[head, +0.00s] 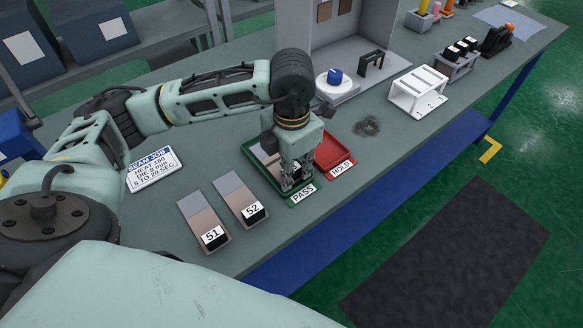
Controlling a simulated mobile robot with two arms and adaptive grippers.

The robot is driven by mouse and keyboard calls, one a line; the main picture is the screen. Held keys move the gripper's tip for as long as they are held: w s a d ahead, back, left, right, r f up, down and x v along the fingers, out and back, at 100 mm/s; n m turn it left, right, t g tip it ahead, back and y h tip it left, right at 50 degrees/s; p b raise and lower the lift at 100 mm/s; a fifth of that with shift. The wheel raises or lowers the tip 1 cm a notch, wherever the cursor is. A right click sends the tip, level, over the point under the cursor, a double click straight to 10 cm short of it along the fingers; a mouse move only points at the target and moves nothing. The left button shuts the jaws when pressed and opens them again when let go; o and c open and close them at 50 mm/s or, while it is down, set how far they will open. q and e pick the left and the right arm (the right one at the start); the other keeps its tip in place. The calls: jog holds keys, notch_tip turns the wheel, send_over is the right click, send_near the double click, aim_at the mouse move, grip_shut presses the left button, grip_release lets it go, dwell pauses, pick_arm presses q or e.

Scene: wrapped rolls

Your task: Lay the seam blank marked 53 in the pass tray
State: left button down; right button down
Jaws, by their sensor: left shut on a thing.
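My left gripper (291,187) reaches down over the green pass tray (259,173), its fingers at the tray's near end by the PASS label. It is shut on a seam blank (267,157), which shows only in part behind the fingers, within the tray's outline. The number on this blank is hidden, and I cannot tell whether it touches the tray floor. Two more blanks, marked 51 (201,218) and 52 (236,191), lie side by side on the bench left of the tray. My right gripper is not in view.
The red hold tray (333,152) is just right of the pass tray. A white instruction card (154,170) lies to the left. A white rack (419,90) and a grey fixture with a blue knob (336,76) stand farther back. The bench's front edge is close.

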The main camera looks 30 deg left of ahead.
pick_arm(q)
jog(key=c, duration=1.5)
grip_release()
jog(key=shift+c, duration=0.2)
jog(key=shift+r, duration=3.95)
